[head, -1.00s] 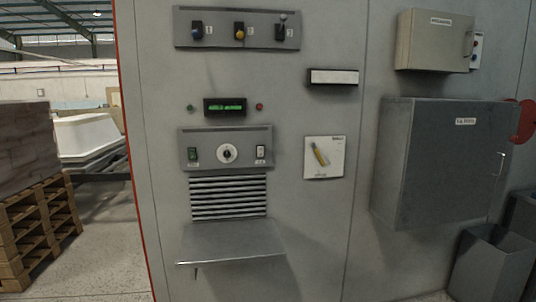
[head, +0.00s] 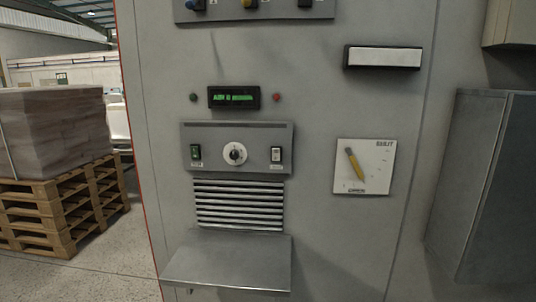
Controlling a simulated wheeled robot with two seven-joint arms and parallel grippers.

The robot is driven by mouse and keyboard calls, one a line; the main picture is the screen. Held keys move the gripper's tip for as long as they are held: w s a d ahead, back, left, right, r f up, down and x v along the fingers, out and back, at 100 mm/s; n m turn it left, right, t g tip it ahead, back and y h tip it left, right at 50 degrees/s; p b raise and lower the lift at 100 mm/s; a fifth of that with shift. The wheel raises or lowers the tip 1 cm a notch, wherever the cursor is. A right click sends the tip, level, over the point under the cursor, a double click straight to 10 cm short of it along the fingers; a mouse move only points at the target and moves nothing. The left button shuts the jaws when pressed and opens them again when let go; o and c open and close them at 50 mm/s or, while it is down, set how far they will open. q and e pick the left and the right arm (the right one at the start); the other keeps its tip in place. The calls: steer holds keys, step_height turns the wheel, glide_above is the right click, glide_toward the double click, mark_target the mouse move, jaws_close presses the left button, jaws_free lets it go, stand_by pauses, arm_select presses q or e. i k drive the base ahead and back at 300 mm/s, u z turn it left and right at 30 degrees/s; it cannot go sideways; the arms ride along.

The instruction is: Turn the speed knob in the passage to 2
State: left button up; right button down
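The likely speed knob is a round white dial with a dark centre (head: 235,153), in the middle of a grey control panel (head: 265,135) on the wall. Its scale marks are too small to read. A green switch (head: 196,152) is at its left and a white switch (head: 276,154) at its right. Above the panel, a black display (head: 233,97) shows green text that I cannot read surely. A second dial, a white square plate (head: 375,180) with a yellow pointer (head: 354,163) tilted to the upper left, is further right. Neither gripper is in view.
A grey shelf (head: 230,264) juts out below the slatted vent (head: 240,204). A grey cabinet (head: 470,180) sticks out at the right. Wooden pallets (head: 60,215) with a wrapped stack (head: 55,135) stand at the left. Bare floor (head: 100,265) shows at the lower left.

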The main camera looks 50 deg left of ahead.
mark_target(233, 154)
steer(key=u, duration=0.15)
steer(key=i, duration=0.9)
steer(key=u, duration=1.35)
steer(key=i, duration=0.8)
steer(key=u, duration=0.8)
